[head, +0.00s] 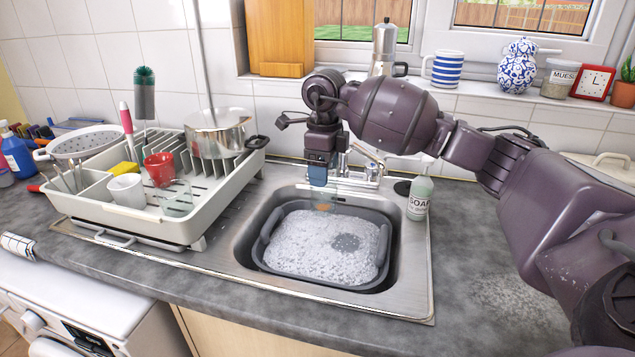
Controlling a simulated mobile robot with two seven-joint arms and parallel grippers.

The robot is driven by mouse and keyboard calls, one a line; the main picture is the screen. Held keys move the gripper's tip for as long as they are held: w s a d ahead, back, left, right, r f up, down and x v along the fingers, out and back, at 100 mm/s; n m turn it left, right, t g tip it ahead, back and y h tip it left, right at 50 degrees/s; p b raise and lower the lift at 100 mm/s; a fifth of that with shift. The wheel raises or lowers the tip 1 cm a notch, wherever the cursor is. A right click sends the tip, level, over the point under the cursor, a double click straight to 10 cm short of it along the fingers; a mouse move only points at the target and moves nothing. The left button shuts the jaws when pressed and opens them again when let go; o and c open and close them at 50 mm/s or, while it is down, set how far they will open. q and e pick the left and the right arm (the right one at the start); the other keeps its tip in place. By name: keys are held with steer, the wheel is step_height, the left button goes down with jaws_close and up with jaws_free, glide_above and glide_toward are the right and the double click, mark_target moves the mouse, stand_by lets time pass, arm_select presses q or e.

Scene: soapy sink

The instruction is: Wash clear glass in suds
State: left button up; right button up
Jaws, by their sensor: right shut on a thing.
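The grey washing-up bowl (384,240) sits in the steel sink and is filled with white suds (310,245). A darker gap shows in the foam right of centre. My right gripper (318,180) points down over the back of the bowl. It is shut on what looks like a clear glass (325,198), very faint, with an orange patch low on it. The glass's outline is hard to make out against the sink. Whether it touches the suds I cannot tell. My left gripper is out of view.
The tap (368,165) stands close behind my right gripper. A soap bottle (419,195) stands at the sink's right. The white dish rack (200,215) at left holds a pot (215,135), a red mug (160,169), a white cup (127,190) and another clear glass (178,198).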

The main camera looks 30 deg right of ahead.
mark_target(323, 208)
steer(key=f, duration=0.2)
steer(key=shift+w+d+f+b, duration=0.1)
steer(key=shift+w+f+b, duration=0.2)
steer(key=shift+b, duration=0.05)
steer(key=shift+s+f, duration=0.1)
steer(key=shift+f, duration=0.3)
steer(key=shift+f+b, duration=0.5)
steer(key=shift+f, duration=0.45)
step_height(323, 208, down, 2)
steer(key=shift+f+b, duration=0.2)
steer(key=shift+b, duration=0.25)
steer(key=shift+f+b, duration=0.3)
steer(key=shift+f, duration=1.25)
arm_select(q)
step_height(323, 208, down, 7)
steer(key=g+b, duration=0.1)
steer(key=b, duration=0.3)
arm_select(e)
step_height(323, 208, down, 12)
